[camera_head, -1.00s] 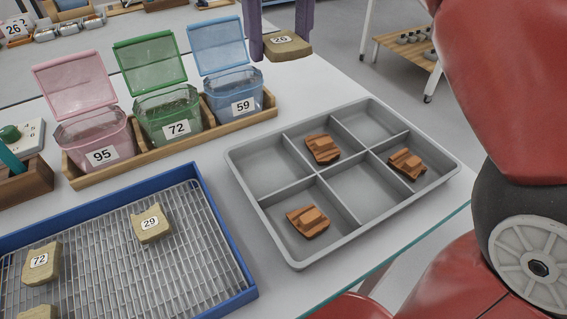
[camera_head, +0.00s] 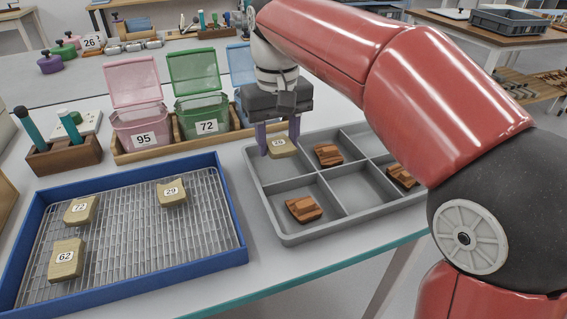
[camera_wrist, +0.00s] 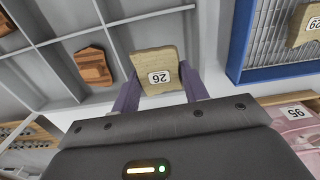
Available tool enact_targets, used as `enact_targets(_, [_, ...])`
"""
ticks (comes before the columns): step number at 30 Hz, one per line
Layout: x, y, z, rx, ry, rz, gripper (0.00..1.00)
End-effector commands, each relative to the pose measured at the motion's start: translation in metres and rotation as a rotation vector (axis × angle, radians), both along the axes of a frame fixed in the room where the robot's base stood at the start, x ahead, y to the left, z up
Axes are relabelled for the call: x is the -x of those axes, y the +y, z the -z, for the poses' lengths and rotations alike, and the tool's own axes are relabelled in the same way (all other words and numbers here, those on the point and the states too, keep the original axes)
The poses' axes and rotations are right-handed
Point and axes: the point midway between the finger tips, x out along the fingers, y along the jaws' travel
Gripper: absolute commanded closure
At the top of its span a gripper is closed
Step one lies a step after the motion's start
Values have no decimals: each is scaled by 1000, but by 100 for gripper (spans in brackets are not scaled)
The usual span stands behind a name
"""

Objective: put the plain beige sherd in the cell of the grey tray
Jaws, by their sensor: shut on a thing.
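A beige sherd with a label reading 26 (camera_head: 283,149) is clamped between the purple fingers of my gripper (camera_head: 279,138). It also shows in the wrist view (camera_wrist: 157,62), its label upside down there. The grey tray (camera_head: 289,240) has six cells in two rows. The held sherd is over the tray's far left side, at the empty far left cell (camera_head: 272,176); whether it touches the tray is hard to tell. Reddish-brown sherds lie in the far middle cell (camera_head: 328,155), the near left cell (camera_head: 303,208) and the near right cell (camera_head: 400,177), the last partly behind my arm.
A blue-rimmed tray with a wire rack (camera_head: 150,230) holds beige sherds labelled 29 (camera_head: 172,192) and 62 (camera_head: 66,259), and another beige one (camera_head: 80,210). Lidded boxes, pink (camera_head: 138,115), green (camera_head: 199,100) and blue (camera_head: 240,64), stand in a wooden holder close behind my gripper.

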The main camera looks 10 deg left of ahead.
Motion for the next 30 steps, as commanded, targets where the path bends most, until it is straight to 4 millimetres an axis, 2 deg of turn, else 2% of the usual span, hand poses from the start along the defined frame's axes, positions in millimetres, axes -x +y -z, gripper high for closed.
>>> enact_targets(6, [0,4,33,-1,-1,-2,78])
enact_targets(9, [0,6,42,-1,-1,-2,78])
enact_targets(21, [1,6,43,-1,-1,-2,79])
enact_targets(22, [1,6,43,-1,-1,-2,55])
enact_targets(27, [1,6,42,-1,-1,-2,34])
enact_targets(30, [1,6,42,0,0,-2,34])
